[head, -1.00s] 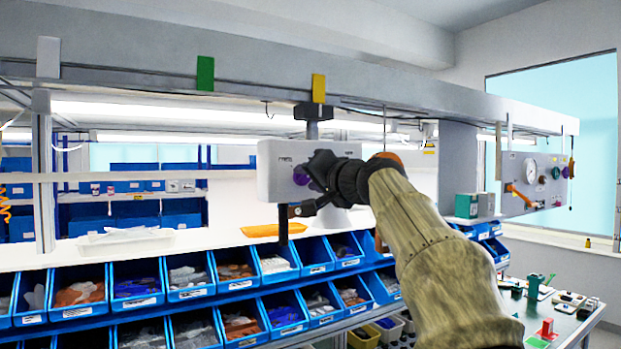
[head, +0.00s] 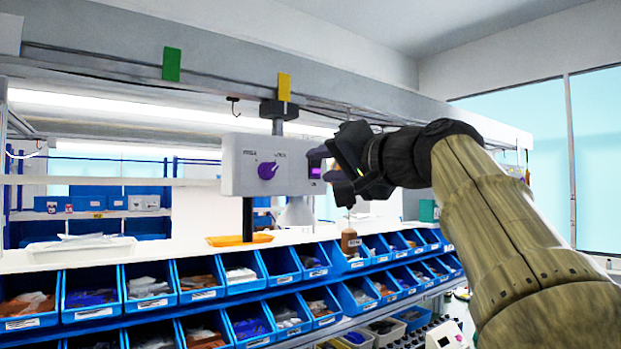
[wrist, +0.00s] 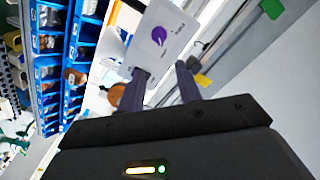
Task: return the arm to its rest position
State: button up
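The switch box (head: 238,165) is a white-grey box hung under the overhead rail. Its purple rotary knob (head: 268,170) is in plain sight, with nothing touching it. My gripper (head: 326,165) is to the right of the knob, in front of the box's right end, which it partly hides. In the wrist view, the white panel (wrist: 176,28) with the knob (wrist: 159,35) lies beyond my two fingers (wrist: 162,84). The fingers are apart with nothing between them. My arm comes in from the lower right.
Rows of blue bins (head: 143,284) with small parts run below the box. An orange tray (head: 240,240) and a pale tray (head: 82,249) lie on the shelf above them. Green (head: 171,64) and yellow (head: 284,87) tags hang from the rail. A window (head: 597,160) is at right.

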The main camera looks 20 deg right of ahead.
jog(key=shift+s+d, duration=0.1)
jog(key=shift+s, duration=0.15)
dwell(0.3)
jog(key=w+f+g+h, duration=0.2)
jog(key=w+f+g, duration=0.15)
jog(key=f, duration=1.45)
jog(key=w+f+g+h, duration=0.2)
jog(key=w+f+g, duration=0.15)
jog(key=f, duration=1.35)
jog(key=s+a+f+n+g, duration=0.2)
jog(key=s+f, duration=0.4)
jog(key=f, duration=0.3)
jog(key=s+a+f+n+g+h, duration=0.1)
jog(key=s+a+f+g, duration=0.1)
jog(key=s+f, duration=0.5)
jog(key=s+a+f+n+g, duration=0.1)
jog(key=s+f, duration=0.5)
jog(key=f, duration=0.6)
jog(key=n+g, duration=0.1)
jog(key=g, duration=0.1)
jog(key=shift+s+a+f+n+g+h, duration=0.2)
jog(key=shift+a+f+n+g+h, duration=0.1)
jog(key=shift+a+f, duration=0.1)
